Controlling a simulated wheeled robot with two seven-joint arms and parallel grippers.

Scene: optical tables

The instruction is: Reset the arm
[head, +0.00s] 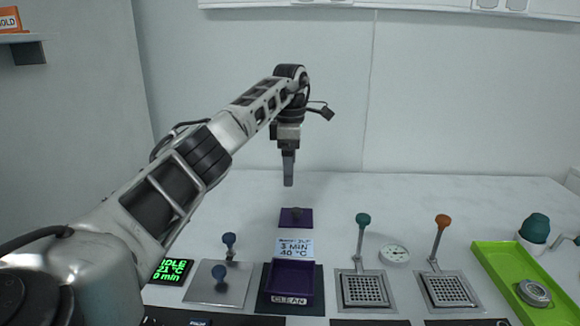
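My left arm reaches in from the left. My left gripper (288,168) hangs pointing down above the back middle of the table, over a purple lid (296,220) with a dark knob. It is apart from the lid. The fingers show edge-on as one narrow shape, so I cannot tell whether they are open or shut. Nothing is visibly held. My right gripper is not in view.
On the white table (420,205) stand a purple bin (291,280) marked CLEAN, a teal-knobbed lever (361,239), an orange-knobbed lever (439,239), a round dial (394,254), a blue-knobbed plate (216,284) and a green tray (500,275). The back is clear.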

